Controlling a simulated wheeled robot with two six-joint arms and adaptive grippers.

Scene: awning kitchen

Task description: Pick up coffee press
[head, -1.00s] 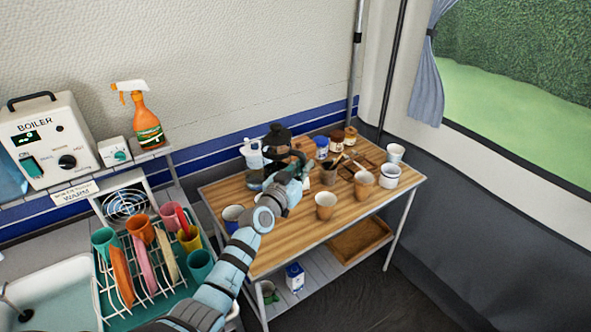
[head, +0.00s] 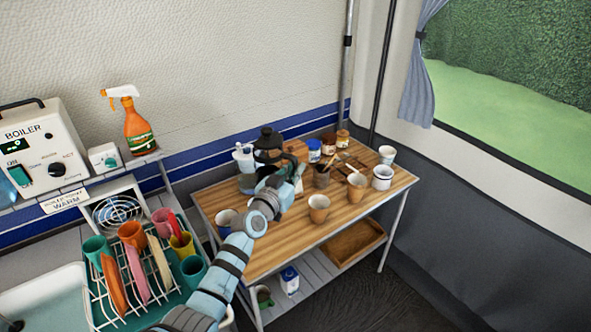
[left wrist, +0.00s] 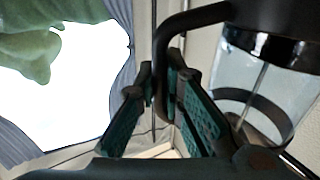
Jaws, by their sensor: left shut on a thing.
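The coffee press has a black lid with a knob and a clear glass body; in the head view (head: 267,144) it is upright at the back left of the wooden table. In the left wrist view it fills the right side, with its glass body (left wrist: 255,85) and plunger rod showing. My left gripper (head: 290,172) is at the press's right, partly covering its lower part. In the left wrist view my left gripper (left wrist: 158,95) is shut on the black handle. Whether the press's base touches the table is hidden. My right gripper is not in view.
A dish rack (head: 150,295) stands left.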

